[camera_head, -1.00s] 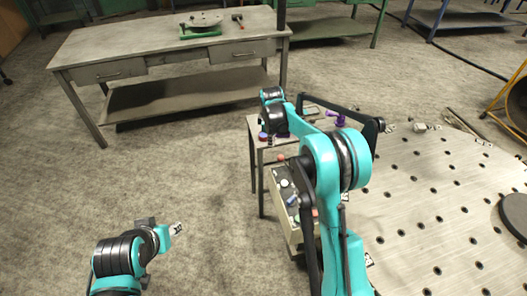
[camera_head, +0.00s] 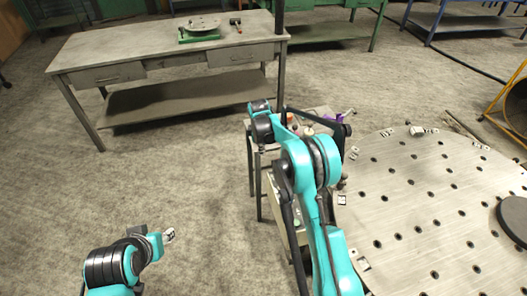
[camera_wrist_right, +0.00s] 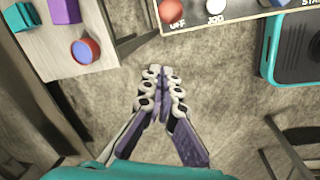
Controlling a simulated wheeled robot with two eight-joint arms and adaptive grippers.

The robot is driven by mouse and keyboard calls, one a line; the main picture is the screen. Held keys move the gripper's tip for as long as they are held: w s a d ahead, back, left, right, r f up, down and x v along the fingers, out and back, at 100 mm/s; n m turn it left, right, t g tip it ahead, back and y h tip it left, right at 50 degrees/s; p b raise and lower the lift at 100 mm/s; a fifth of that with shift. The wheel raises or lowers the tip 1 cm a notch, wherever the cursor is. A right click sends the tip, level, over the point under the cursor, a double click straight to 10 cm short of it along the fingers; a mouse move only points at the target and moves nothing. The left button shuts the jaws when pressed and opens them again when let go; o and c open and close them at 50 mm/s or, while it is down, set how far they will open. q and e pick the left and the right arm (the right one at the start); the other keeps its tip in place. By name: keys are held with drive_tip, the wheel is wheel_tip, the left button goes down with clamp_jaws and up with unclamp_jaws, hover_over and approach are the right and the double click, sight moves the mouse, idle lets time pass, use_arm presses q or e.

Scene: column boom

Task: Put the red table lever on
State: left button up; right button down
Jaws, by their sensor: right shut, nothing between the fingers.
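The red table lever's round red knob (camera_wrist_right: 172,12) is at the top edge of the right wrist view, on a pale panel (camera_wrist_right: 192,27) above a label that reads OFF. My right gripper (camera_wrist_right: 160,76) is shut and empty, with bare floor beneath it. It is below the knob in that picture and apart from it. In the head view my right arm covers the red knob and the right gripper. My left gripper (camera_head: 168,236) is at the lower left over open floor, too small to tell if open.
A small stand (camera_wrist_right: 30,70) holds a purple block (camera_wrist_right: 64,10) and a red-and-blue round piece (camera_wrist_right: 85,51). A large perforated metal table (camera_head: 430,200) fills the right of the head view. A grey workbench (camera_head: 110,50) stands at the back left. Floor on the left is clear.

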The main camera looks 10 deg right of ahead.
drive_tip(key=d+f+b, duration=0.3)
drive_tip(key=d+f, duration=0.1)
drive_tip(key=f, duration=0.2)
drive_tip(key=shift+s+f, duration=0.25)
drive_tip(key=shift+d+r, duration=0.1)
